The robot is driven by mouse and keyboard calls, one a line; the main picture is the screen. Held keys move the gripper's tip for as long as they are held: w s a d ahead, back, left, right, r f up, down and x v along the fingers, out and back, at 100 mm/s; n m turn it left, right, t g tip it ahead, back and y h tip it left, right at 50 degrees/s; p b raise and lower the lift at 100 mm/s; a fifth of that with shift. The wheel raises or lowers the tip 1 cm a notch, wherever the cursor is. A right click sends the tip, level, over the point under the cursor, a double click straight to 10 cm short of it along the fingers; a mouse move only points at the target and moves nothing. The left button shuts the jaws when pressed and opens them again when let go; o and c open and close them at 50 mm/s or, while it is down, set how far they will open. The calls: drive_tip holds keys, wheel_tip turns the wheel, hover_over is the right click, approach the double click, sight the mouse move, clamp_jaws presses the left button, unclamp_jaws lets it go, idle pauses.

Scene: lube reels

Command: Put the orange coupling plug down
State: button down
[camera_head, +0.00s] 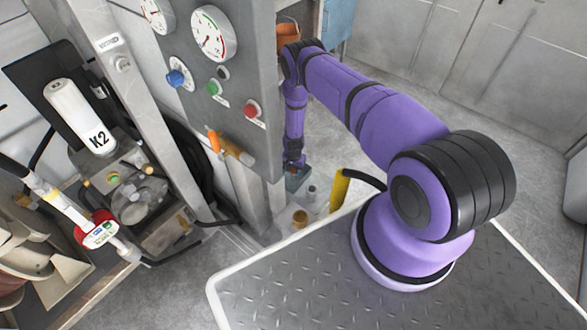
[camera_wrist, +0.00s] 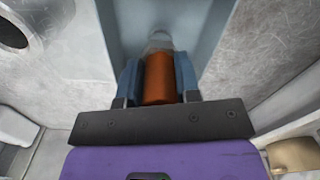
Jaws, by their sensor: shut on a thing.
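My gripper (camera_wrist: 158,82) is shut on the orange coupling plug (camera_wrist: 159,78), with one blue finger on each side of it. The plug is an orange cylinder with a pale, clear-looking end pointing away from my wrist. A blue-grey surface lies behind it, between two grey metal faces; I cannot tell whether the plug touches it. In the head view my gripper (camera_head: 296,168) is small, low beside the grey panel post, at the end of my purple arm. The plug cannot be made out there.
The gauge panel (camera_head: 190,95) stands close left of my arm. An amber jar (camera_head: 300,218), a small grey cylinder (camera_head: 311,192) and a yellow cylinder (camera_head: 340,190) are near my gripper. A diamond-plate deck (camera_head: 290,290) lies in front. The floor at right is clear.

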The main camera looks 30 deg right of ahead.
drive_tip(key=c, duration=0.8)
unclamp_jaws()
wheel_tip(320, 180, up, 12)
drive_tip(key=shift+r, duration=0.15)
